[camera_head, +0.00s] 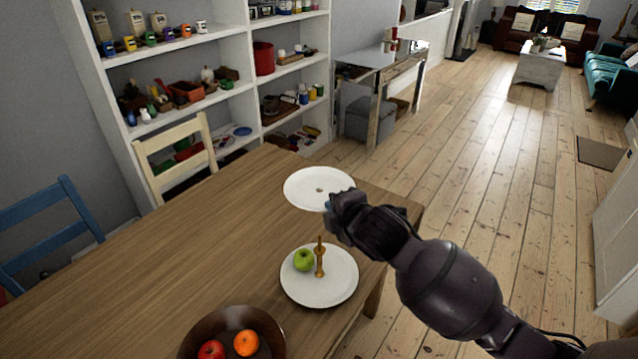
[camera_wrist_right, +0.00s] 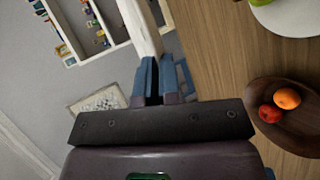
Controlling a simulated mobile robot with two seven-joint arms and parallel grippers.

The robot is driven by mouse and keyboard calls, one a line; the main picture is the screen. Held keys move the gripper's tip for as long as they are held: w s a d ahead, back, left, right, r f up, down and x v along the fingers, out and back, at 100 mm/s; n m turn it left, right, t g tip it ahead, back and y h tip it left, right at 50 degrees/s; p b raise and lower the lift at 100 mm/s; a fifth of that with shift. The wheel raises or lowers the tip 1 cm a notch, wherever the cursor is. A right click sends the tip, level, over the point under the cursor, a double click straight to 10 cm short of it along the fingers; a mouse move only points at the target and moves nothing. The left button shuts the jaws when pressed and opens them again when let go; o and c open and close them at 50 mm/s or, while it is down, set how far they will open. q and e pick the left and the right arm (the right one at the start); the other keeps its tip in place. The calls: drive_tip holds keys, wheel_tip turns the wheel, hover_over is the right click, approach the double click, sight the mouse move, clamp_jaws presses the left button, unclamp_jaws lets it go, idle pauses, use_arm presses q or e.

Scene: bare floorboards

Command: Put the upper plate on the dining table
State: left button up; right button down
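A white plate (camera_head: 303,192) with a small dark mark at its middle appears over the far right end of the wooden dining table (camera_head: 200,225). My right gripper (camera_head: 338,208) is at its near right rim, shut on it. In the right wrist view my gripper's blue fingers (camera_wrist_right: 163,75) close on a pale strip (camera_wrist_right: 138,22), which looks like the plate edge-on. The plate looks held above the table; the gap beneath is hard to judge. My left gripper is not in view.
A second white plate (camera_head: 310,296) on the table holds a green apple (camera_head: 304,260) and a wooden stand (camera_head: 320,258). A dark bowl (camera_head: 205,330) with fruit stands nearer. A cream chair (camera_head: 171,132) and blue chair (camera_head: 34,210) line the far side. The table's left half is clear.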

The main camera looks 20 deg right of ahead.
use_arm(q)
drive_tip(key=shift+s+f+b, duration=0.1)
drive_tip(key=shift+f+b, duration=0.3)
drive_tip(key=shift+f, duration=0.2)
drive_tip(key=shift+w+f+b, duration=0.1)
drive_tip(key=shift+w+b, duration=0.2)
drive_tip(key=shift+b, duration=0.4)
use_arm(e)
drive_tip(key=s+d+f+m+h, duration=0.2)
drive_tip(key=s, duration=0.6)
use_arm(q)
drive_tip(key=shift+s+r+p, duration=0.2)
drive_tip(key=shift+p, duration=0.4)
use_arm(e)
drive_tip(key=w+a+r+n+y, duration=0.2)
drive_tip(key=w, duration=0.6)
drive_tip(key=shift+r, duration=0.1)
